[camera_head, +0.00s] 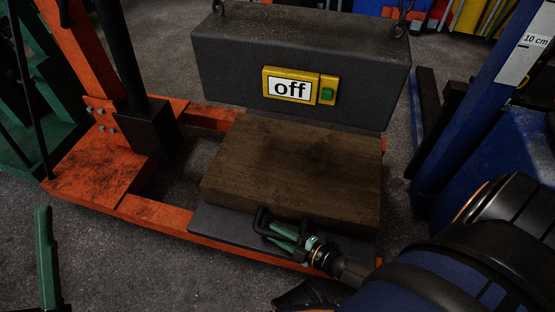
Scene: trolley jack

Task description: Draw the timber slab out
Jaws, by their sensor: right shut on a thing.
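The timber slab (292,165) is a thick brown block with a worn top. It lies flat on a dark grey plate (226,226) over the orange frame (148,207). A black handle (262,217) is at its near side. My right gripper (279,235) comes in from the lower right, with its green fingers shut on this handle. The fingers partly hide the handle. A dark grey block (300,50) with an "off" sign (290,85) is just above and behind the slab; I cannot tell whether they touch. My left gripper is not clearly seen.
Shackles or chain links (403,18) show at the block's top. An orange and black column (78,48) stands at left. A blue post (470,95) marked "10 cm" stands at right. A green upright piece (45,257) is at lower left. Floor in front looks clear.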

